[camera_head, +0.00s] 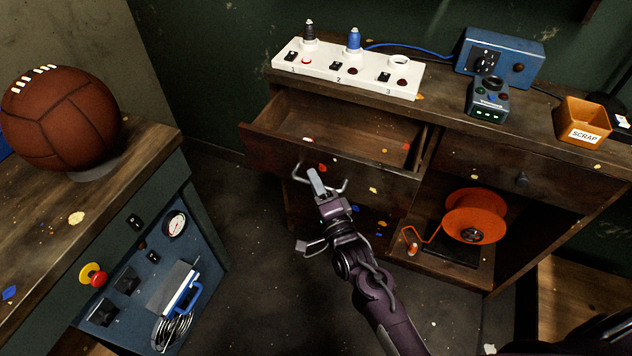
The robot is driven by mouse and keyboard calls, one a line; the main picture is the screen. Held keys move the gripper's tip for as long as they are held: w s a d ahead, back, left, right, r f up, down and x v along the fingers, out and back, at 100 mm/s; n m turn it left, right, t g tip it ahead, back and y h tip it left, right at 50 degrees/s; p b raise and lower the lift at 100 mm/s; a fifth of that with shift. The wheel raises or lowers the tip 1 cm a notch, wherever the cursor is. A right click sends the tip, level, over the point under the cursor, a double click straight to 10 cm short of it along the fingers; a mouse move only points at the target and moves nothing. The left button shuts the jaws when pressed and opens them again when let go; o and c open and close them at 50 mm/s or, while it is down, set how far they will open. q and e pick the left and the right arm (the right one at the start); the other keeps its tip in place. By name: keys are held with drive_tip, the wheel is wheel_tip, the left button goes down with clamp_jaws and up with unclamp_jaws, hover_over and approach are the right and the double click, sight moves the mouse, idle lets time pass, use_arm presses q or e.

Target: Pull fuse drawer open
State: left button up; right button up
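The fuse drawer (335,140) is the left drawer of the wooden bench and stands well out, its inside showing with no fuse visible in it. My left gripper is not in view.
On the bench top stand a white numbered socket strip (345,75), a blue box (500,55), a small meter (488,102) and an orange scrap bin (583,122). An orange reel (473,215) sits on the shelf below. A leather ball (60,120) rests on the left cabinet.

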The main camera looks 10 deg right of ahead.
drive_tip(key=shift+o, duration=0.5)
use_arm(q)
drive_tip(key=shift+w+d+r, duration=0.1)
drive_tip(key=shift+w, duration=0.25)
use_arm(e)
drive_tip(key=v, duration=0.7)
drive_tip(key=shift+s, duration=0.4)
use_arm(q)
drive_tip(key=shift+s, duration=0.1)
use_arm(e)
drive_tip(key=shift+d+f, duration=0.1)
